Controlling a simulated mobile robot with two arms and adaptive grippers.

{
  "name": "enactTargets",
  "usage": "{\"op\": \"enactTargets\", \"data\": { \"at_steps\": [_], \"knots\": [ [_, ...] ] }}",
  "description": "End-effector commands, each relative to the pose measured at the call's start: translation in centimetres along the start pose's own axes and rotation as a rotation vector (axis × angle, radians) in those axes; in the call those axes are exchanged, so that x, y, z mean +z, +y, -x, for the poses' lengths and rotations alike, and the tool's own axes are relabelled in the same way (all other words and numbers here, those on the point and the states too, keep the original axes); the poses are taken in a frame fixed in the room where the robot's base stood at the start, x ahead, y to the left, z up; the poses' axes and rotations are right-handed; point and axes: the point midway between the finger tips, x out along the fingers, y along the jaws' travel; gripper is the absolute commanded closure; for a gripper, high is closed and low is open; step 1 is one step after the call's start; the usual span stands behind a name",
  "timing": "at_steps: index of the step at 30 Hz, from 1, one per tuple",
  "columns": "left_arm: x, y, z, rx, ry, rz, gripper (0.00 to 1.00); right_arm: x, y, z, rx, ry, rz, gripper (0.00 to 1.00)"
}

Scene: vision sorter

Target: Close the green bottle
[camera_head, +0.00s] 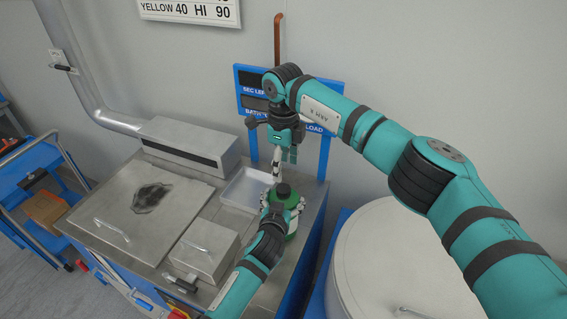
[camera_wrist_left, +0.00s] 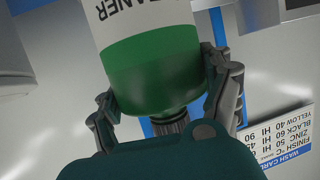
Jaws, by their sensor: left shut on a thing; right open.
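The green bottle (camera_head: 291,226) stands upright near the right edge of the steel worktop, with its dark green top (camera_head: 283,190) facing up. My left gripper (camera_head: 282,207) is shut around the bottle, below that top. In the left wrist view the bottle (camera_wrist_left: 155,65) shows green with a white label, between the two fingers of the left gripper (camera_wrist_left: 160,82). A ribbed dark neck or cap (camera_wrist_left: 172,125) shows there, partly hidden. My right gripper (camera_head: 277,165) is open, pointing down just above the bottle top. I cannot tell whether it touches it.
A shallow tray (camera_head: 243,190) lies behind the bottle. A metal box with a handle (camera_head: 204,248) stands to its left, and a large round lid (camera_head: 400,260) is to the right. A blue board (camera_head: 325,90) and a copper pipe (camera_head: 278,40) are behind my right arm.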

Motion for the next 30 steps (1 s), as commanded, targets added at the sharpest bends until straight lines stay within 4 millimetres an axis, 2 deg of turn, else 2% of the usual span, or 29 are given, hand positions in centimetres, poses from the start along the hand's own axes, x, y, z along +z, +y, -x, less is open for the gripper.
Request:
{"op": "enactTargets", "data": {
  "at_steps": [7,10,21,30],
  "knots": [
    [0.1,0.0,0.0,0.0,-0.001,0.0,1.0,0.0,0.0,-0.1,0.0,0.0,-0.002,0.42],
    [0.1,0.0,0.0,0.0,-0.001,0.0,1.0,0.0,0.0,-0.7,0.001,0.001,-0.003,0.42],
    [0.1,0.0,0.0,0.0,-0.001,0.0,1.0,0.0,0.1,-6.2,0.001,0.001,-0.005,0.42],
    [0.1,0.0,0.0,0.0,-0.001,0.0,1.0,0.0,0.0,-8.0,-0.002,0.0,-0.004,0.42]
  ]
}}
